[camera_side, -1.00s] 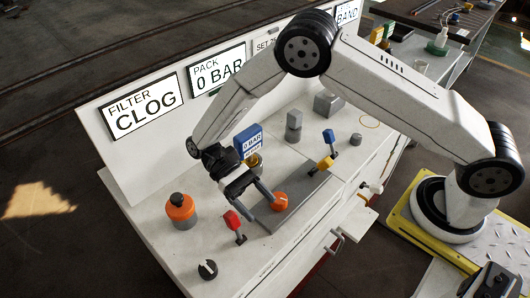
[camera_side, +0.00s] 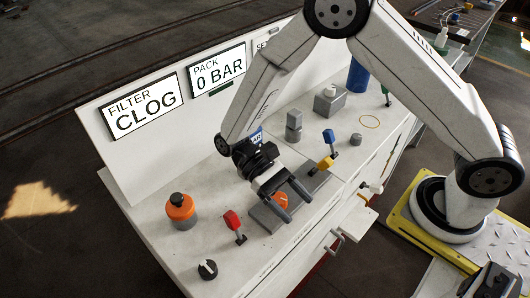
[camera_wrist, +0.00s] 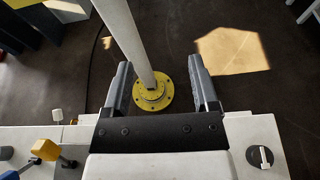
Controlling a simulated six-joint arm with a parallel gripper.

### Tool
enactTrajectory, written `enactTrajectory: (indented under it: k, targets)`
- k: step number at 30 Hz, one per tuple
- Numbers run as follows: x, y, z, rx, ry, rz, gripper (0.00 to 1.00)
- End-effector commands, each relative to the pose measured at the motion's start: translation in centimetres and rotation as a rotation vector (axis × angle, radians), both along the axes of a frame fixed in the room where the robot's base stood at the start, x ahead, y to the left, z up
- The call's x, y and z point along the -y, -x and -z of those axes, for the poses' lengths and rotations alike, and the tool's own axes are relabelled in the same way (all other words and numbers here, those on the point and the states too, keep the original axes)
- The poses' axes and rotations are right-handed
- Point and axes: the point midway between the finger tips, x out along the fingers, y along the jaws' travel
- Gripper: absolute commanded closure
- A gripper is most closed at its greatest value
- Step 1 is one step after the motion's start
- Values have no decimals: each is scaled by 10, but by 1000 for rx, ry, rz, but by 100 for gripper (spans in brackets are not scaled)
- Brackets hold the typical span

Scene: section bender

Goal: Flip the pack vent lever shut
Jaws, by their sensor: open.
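A red-headed lever (camera_side: 232,222) leans up from the front left of the white bench top; the word VENT is printed on the bench edge near it. I cannot tell for certain that it is the pack vent lever. My gripper (camera_side: 297,205) is open and empty, to the right of the red lever and apart from it. An orange round part (camera_side: 281,200) on the grey plate (camera_side: 262,217) shows by the fingers. In the wrist view the gripper (camera_wrist: 162,90) has its fingers wide apart with nothing held. The red lever is not visible there.
A blue lever (camera_side: 328,137) and a yellow one (camera_side: 326,163) stand right of the gripper. An orange canister (camera_side: 181,211) and a black knob (camera_side: 208,269) are at the left. The pack display (camera_side: 218,70) reads 0 BAR; the filter display (camera_side: 143,105) reads CLOG.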

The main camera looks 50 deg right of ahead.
Motion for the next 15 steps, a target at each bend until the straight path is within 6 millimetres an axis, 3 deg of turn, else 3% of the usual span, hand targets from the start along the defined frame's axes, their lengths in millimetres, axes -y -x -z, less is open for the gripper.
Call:
enactTrajectory:
  k: [15]
  targets:
    - [-1, -4, 4, 37, 3, -3, 24]
